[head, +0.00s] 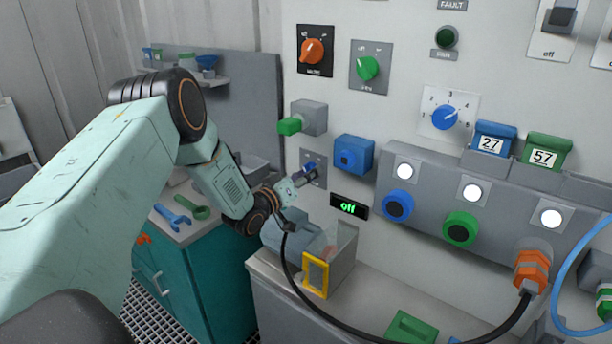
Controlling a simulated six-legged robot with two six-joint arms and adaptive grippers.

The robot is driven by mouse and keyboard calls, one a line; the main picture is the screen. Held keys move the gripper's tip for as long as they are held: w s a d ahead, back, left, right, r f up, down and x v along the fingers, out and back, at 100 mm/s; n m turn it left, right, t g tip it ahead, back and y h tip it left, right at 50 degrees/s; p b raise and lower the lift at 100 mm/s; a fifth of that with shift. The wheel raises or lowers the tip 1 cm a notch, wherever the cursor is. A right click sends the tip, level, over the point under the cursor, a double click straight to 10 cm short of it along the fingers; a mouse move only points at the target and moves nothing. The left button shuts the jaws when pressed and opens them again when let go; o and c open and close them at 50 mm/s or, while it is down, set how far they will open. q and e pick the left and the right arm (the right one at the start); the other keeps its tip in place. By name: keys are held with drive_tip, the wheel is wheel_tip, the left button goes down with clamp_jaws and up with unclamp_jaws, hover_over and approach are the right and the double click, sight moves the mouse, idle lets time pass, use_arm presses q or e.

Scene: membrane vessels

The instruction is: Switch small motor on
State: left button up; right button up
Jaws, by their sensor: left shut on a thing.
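My left gripper (303,176) reaches from the left to a small grey wall plate (311,158). Its fingers are shut on a small blue switch knob (311,169) at that plate; the fingers hide part of the knob and plate. Below and right of it, a black display (348,206) reads "off" in green. A small grey-blue motor-like body (287,232) sits below the gripper, partly behind my arm; I cannot tell for sure that it is the small motor. My right gripper is not in view.
A green-tipped box (308,117) and a blue box (354,155) jut from the wall close to the gripper. An orange connector (532,268) is at the right.

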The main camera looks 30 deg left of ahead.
use_arm(q)
drive_tip(key=m+p, duration=0.1)
drive_tip(key=m, duration=1)
idle(0.3)
drive_tip(key=shift+m+p, duration=0.3)
drive_tip(key=shift+m, duration=0.1)
drive_tip(key=o, duration=1.2)
drive_tip(key=shift+s+r, duration=0.1)
drive_tip(key=shift+s, duration=0.15)
drive_tip(key=shift+c, duration=0.2)
drive_tip(key=shift+w, duration=0.1)
drive_tip(key=shift+w, duration=0.1)
